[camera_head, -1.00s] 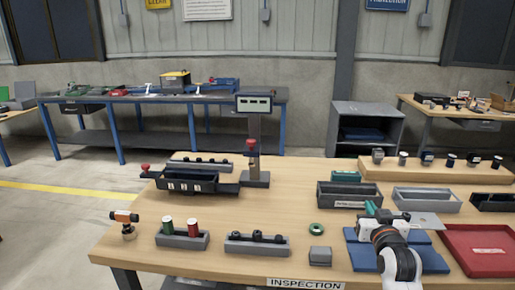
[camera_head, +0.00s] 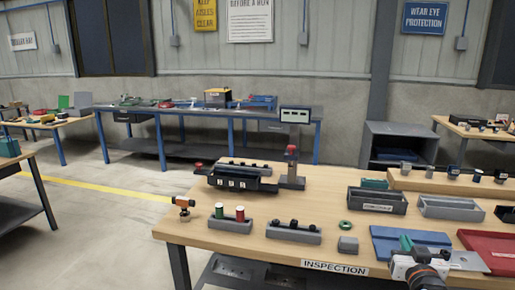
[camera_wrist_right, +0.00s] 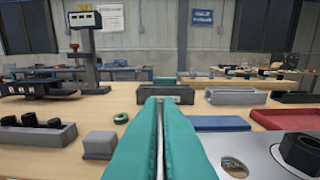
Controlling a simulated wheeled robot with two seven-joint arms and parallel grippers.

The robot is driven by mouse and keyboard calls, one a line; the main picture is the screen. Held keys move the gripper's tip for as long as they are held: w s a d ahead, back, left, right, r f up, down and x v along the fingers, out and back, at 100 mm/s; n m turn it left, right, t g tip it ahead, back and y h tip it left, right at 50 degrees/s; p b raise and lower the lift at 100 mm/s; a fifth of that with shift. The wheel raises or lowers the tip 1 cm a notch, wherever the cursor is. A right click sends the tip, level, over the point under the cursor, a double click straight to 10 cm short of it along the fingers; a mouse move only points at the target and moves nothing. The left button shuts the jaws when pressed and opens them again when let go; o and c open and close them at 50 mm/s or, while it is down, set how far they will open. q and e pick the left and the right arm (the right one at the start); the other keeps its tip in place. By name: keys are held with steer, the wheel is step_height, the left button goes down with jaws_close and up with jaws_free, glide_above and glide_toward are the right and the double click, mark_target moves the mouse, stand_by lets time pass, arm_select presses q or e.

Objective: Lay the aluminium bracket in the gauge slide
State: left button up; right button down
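The gauge stand has a display (camera_head: 295,115) on a column, with a long dark slide (camera_head: 240,179) with a red knob at its left end. My right gripper (camera_head: 405,242) is at the lower right of the head view, over the front part of the blue mat (camera_head: 388,240). I cannot make out the aluminium bracket for certain. My left gripper is not in view.
A dark labelled bin (camera_head: 377,201), a grey bin (camera_head: 450,207) and a red tray (camera_head: 490,246) stand at the right. Two grey racks (camera_head: 230,225) (camera_head: 293,234), a green ring (camera_head: 345,223) and a grey block (camera_head: 348,244) line the front. The table's middle is clear.

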steer(key=s+a+f+n+y, duration=0.2)
steer(key=s+a+f, duration=0.6)
steer(key=s+a, duration=0.2)
steer(key=s+a+y, duration=0.2)
steer(key=s+a, duration=0.5)
steer(key=s, duration=0.5)
steer(key=shift+s+a+r+n, duration=0.2)
steer(key=shift+a+n, duration=0.05)
steer(key=shift+n, duration=0.05)
